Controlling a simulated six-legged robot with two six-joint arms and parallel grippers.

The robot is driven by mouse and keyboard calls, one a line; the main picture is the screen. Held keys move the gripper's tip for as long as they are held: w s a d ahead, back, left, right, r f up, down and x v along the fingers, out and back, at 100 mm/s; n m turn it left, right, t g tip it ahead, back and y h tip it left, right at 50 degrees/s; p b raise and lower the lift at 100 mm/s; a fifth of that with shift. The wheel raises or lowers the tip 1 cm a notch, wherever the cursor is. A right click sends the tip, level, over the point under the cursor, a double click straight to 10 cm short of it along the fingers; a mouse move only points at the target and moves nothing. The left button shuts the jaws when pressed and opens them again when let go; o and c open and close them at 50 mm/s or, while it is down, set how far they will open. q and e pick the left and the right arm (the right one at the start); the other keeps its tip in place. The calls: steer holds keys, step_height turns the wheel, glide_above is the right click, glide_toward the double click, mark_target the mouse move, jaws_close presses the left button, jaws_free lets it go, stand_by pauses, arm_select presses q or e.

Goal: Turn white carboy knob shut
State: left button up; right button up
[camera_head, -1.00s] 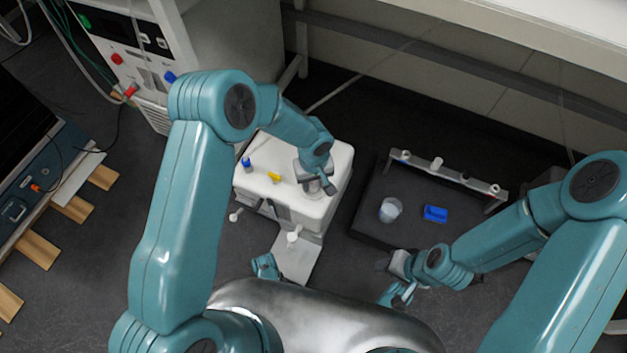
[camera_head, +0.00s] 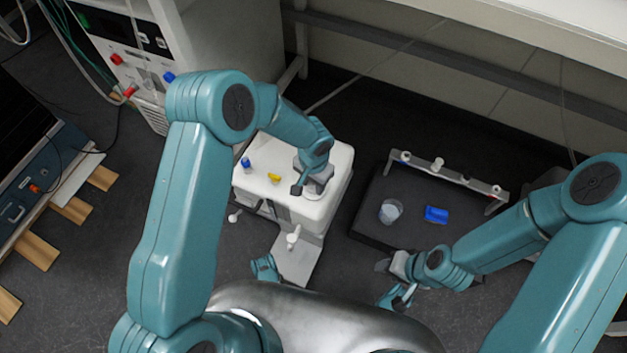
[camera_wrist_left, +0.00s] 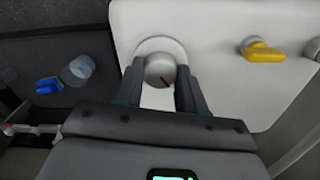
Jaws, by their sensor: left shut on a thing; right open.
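The white carboy (camera_head: 325,205) is a box-shaped white body with a blue knob (camera_head: 246,163) and a yellow knob (camera_head: 275,179) on its top. My left gripper (camera_head: 313,187) is over the right part of that top. In the left wrist view its two fingers are shut on a round white knob (camera_wrist_left: 163,66) with a short red mark, one finger on each side. In the head view this knob is hidden by the gripper. My right gripper (camera_head: 388,265) is open and empty, low over the floor in front of the black tray.
A white spout (camera_head: 292,238) sticks out of the carboy's front. A control unit (camera_head: 130,60) stands at the back left.

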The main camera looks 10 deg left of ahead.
arm_select(q)
steer(key=m, duration=0.2)
steer(key=shift+m, duration=0.4)
steer(key=shift+m+p, duration=0.6)
steer(key=shift+m, duration=1.2)
arm_select(e)
steer(key=shift+s+a+r, duration=0.15)
steer(key=shift+s+r, duration=0.1)
steer(key=shift+r, duration=0.4)
arm_select(q)
steer(key=o, duration=1.1)
steer(key=shift+c, duration=0.2)
step_height(320, 180, up, 16)
steer(key=p, duration=0.6)
steer(key=shift+r, duration=0.2)
arm_select(e)
steer(key=shift+n+g, duration=0.3)
steer(key=shift+g, duration=0.1)
steer(key=r, duration=0.3)
steer(key=s+a+r, duration=0.1)
steer(key=r, duration=0.1)
steer(key=shift+s+r, duration=0.1)
steer(key=shift+r, duration=0.25)
